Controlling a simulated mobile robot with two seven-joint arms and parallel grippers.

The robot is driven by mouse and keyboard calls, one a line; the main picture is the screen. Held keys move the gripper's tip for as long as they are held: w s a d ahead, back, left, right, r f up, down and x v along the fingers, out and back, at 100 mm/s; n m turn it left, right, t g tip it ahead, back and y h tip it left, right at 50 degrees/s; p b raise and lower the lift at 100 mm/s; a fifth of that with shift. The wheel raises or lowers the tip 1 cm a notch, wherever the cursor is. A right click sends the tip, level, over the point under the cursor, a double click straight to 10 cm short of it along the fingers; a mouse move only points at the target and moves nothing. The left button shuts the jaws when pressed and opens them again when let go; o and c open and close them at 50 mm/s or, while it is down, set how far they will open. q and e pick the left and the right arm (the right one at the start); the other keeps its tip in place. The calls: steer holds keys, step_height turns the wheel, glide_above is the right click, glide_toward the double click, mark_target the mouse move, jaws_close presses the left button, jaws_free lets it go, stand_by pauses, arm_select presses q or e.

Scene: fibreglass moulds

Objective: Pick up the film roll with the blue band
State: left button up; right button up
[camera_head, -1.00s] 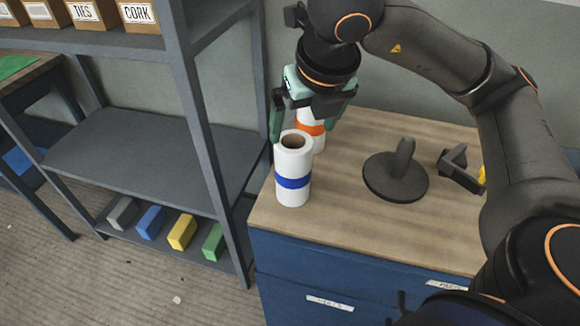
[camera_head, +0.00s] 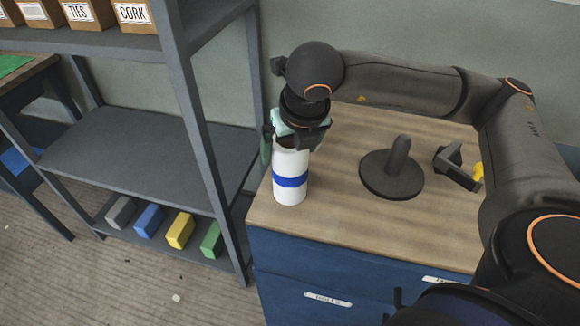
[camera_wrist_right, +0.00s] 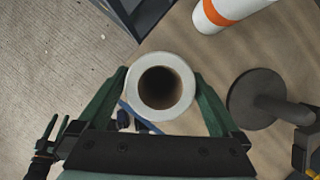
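The film roll with the blue band (camera_head: 290,194) stands upright near the left front of the wooden worktop in the head view. In the right wrist view its white top rim and hollow core (camera_wrist_right: 160,108) face the camera. My right gripper (camera_head: 287,146) is down over its top from above. The green fingers (camera_wrist_right: 162,75) are spread, one on each side of the roll, close to its wall; no firm hold shows.
A dark round base with an upright post (camera_head: 392,178) stands right of the roll on the worktop (camera_head: 345,220). A dark tool with a yellow part (camera_head: 457,168) is farther right. A grey shelf (camera_head: 205,140) with coloured blocks and labelled boxes stands close on the left.

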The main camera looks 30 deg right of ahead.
jaws_close()
stand_by(0.6)
steer(key=shift+r, duration=0.1)
